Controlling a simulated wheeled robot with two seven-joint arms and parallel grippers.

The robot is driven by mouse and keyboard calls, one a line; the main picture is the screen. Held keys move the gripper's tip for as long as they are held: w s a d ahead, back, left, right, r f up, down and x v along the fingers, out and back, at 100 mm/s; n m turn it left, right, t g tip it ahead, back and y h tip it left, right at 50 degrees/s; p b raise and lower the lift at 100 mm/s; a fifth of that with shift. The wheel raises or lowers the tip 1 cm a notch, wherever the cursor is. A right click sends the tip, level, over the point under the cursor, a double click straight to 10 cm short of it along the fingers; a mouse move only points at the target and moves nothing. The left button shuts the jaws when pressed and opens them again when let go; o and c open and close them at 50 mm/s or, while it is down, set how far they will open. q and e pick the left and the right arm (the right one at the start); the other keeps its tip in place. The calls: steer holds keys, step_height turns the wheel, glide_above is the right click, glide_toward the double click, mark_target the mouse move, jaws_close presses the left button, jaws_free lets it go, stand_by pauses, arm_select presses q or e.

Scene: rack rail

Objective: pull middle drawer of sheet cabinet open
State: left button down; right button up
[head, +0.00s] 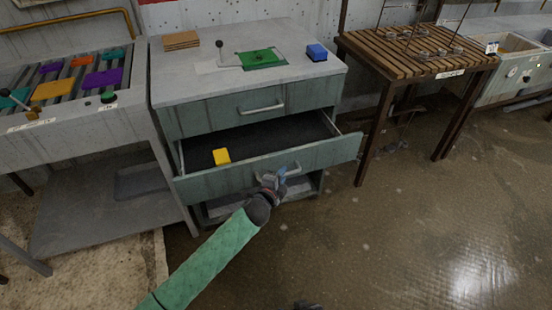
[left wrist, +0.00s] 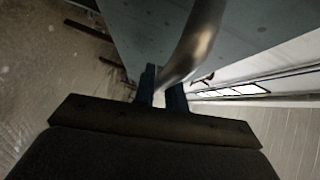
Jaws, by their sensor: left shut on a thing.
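The grey-green sheet cabinet (head: 215,117) stands in the middle of the head view. Its middle drawer (head: 330,152) is pulled well out, so its dark inside shows. A yellow block (head: 221,156) is at the drawer's front left. My left gripper (head: 279,178) is at the middle drawer's front, shut on its handle. In the left wrist view, the metal handle (left wrist: 197,40) passes between the blue fingers of my left gripper (left wrist: 162,95). The gripper hides most of the handle in the head view.
The top drawer, with its handle (head: 262,108), is closed. A green sheet (head: 262,58) and a blue block (head: 317,52) are on the cabinet top. A grey bench (head: 80,130) stands close at left, a slatted table (head: 395,50) at right. The floor (head: 400,230) at right is clear.

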arm_select(q)
steer(key=s+d+p, duration=0.1)
steer(key=s+d, duration=0.1)
steer(key=s, duration=0.7)
steer(key=s+d+p, duration=0.1)
steer(key=s+d, duration=0.2)
steer(key=s, duration=0.5)
steer(key=shift+s+d, duration=0.35)
arm_select(e)
step_height(320, 180, up, 12)
steer(key=s+g, duration=0.1)
steer(key=shift+d, duration=0.45)
steer(key=shift+s+r, duration=0.1)
arm_select(q)
steer(key=c, duration=1.5)
jaws_free()
steer(key=shift+o, duration=0.2)
